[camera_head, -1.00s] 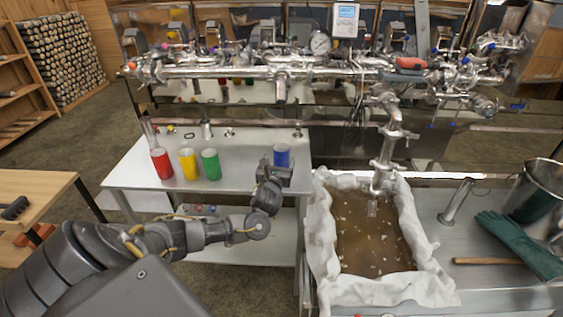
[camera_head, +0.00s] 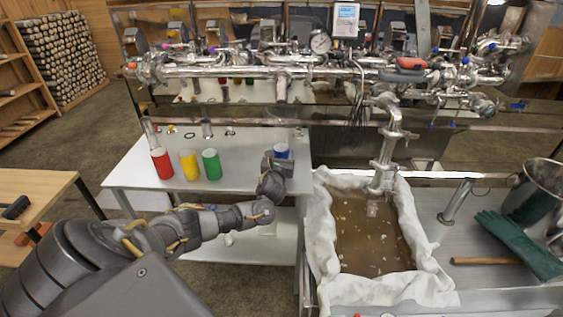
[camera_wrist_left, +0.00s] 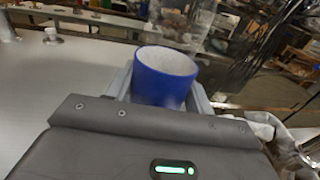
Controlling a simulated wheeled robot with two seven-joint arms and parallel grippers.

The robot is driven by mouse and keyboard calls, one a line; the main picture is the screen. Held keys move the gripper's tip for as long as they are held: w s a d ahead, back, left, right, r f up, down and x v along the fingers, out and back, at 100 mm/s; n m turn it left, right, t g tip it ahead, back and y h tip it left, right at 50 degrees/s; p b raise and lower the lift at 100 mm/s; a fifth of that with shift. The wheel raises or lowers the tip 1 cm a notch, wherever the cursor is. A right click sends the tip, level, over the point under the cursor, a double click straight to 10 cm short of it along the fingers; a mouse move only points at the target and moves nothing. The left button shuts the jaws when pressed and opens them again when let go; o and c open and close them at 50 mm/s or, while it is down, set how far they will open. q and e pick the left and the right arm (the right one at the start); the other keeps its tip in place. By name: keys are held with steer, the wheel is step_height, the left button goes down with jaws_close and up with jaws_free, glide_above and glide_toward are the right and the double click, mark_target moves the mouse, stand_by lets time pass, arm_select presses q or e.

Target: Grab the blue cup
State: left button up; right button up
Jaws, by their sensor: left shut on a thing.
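The blue cup (camera_head: 282,151) is at the right end of the white table, partly hidden behind my left gripper (camera_head: 279,164) in the head view. In the left wrist view the blue cup (camera_wrist_left: 165,77) stands upright between the two fingers of the left gripper (camera_wrist_left: 160,92), which is shut on it. The cup's open white mouth shows; its lower part is hidden by the gripper body. Whether its base touches the table cannot be told. My right gripper is not in view.
A red cup (camera_head: 161,163), a yellow cup (camera_head: 189,164) and a green cup (camera_head: 211,164) stand on the white table (camera_head: 240,172) to the left. A cloth-lined basin (camera_head: 322,250) of brown liquid is to the right. Metal pipes (camera_head: 230,70) run behind the table.

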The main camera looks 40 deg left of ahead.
arm_select(q)
steer(key=shift+c, duration=0.9)
steer(key=shift+r, duration=0.25)
steer(key=shift+r, duration=1.1)
steer(key=s+r+b, duration=0.1)
steer(key=s+r, duration=0.9)
steer(key=s, duration=0.4)
steer(key=shift+r, duration=0.15)
